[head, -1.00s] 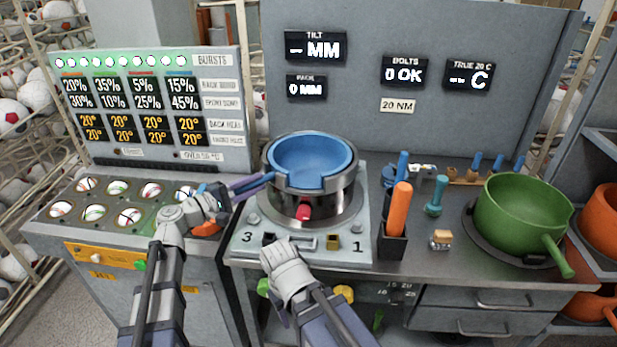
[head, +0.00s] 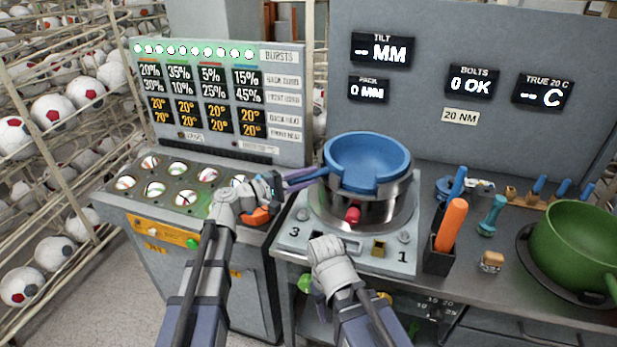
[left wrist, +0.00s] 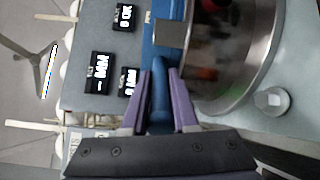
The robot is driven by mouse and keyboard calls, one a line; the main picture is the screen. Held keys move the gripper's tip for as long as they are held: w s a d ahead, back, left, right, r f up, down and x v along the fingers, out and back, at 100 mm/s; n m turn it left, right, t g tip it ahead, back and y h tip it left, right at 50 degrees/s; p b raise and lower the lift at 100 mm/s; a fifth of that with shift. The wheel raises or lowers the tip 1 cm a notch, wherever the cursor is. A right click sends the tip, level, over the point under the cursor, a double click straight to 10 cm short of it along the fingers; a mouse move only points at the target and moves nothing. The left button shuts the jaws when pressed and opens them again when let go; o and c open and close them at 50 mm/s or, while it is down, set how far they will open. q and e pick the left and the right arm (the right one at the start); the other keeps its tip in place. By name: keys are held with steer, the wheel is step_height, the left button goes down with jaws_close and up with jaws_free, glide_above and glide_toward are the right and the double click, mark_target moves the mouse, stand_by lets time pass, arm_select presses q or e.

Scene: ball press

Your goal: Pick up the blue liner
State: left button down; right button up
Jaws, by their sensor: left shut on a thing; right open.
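The blue liner (head: 367,158) is a round bowl with a notch in its front rim and a handle to the left. It sits high over the metal ring (head: 392,207) of the press, its bottom hidden by the ring. My left gripper (head: 297,181) is shut on the handle. In the left wrist view, my left gripper's purple fingers (left wrist: 160,88) clasp the blue handle (left wrist: 159,104) from both sides.
A green pot (head: 575,243) stands at the right. An orange-handled tool (head: 452,222) is in a black holder beside the press. A teal dumbbell-shaped piece (head: 492,214) stands behind a small block (head: 491,262). The panel with balls (head: 190,188) is on the left.

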step_height(320, 180, up, 16)
steer(key=p, duration=1.5)
steer(key=shift+r+p, duration=0.15)
steer(key=shift+p, duration=0.2)
